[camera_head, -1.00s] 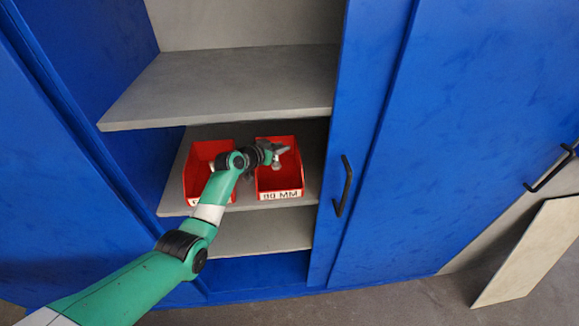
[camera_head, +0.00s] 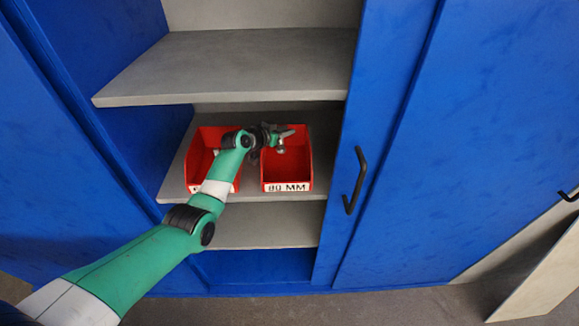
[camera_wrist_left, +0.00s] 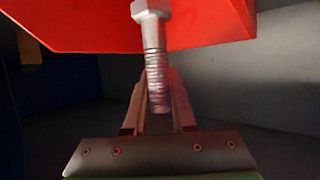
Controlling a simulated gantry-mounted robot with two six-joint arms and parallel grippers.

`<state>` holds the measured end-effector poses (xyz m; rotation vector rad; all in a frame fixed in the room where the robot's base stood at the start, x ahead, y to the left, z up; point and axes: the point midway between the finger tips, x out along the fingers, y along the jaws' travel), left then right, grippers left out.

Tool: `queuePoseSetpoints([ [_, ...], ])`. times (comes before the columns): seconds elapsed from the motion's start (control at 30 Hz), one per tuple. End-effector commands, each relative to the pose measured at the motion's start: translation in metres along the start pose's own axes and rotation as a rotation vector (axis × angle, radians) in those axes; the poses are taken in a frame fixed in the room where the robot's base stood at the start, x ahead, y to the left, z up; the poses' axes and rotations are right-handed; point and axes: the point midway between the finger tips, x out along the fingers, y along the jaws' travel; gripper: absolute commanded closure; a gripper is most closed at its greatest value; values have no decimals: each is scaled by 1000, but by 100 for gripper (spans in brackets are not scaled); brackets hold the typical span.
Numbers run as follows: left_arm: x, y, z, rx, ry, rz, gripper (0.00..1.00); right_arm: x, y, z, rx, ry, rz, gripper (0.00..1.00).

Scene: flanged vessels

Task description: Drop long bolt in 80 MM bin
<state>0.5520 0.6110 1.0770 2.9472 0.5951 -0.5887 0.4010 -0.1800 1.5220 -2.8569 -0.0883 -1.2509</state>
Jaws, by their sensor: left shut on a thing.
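The long bolt (camera_wrist_left: 154,45) is a grey metal bolt with a hex head. In the left wrist view it stands between the fingers of my left gripper (camera_wrist_left: 158,105), its head pointing to the top of the picture. The gripper is shut on its threaded part. In the head view my left gripper (camera_head: 285,133) is over the red 80 MM bin (camera_head: 287,176), and the bolt (camera_head: 281,149) shows small below the fingertips. The bin's white label reads 80 MM. My right gripper is not in view.
A second red bin (camera_head: 197,167) stands left of it, partly hidden by my arm, its label mostly covered. Both bins are on the grey middle shelf (camera_head: 250,194) of a blue cabinet. An upper shelf (camera_head: 235,65) hangs over them. A blue door with a black handle (camera_head: 356,180) is on the right.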

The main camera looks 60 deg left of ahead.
Motion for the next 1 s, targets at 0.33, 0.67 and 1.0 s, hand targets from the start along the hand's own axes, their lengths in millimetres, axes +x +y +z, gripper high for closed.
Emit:
queuePoseSetpoints([
  [0.33, 1, 0, 2, 0, 3, -1, 69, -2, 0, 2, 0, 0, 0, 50],
  [0.67, 1, 0, 3, 0, 2, 0, 41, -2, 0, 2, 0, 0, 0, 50],
  [1.0, -15, 0, 1, 0, 2, 0, 41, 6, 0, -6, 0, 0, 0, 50],
])
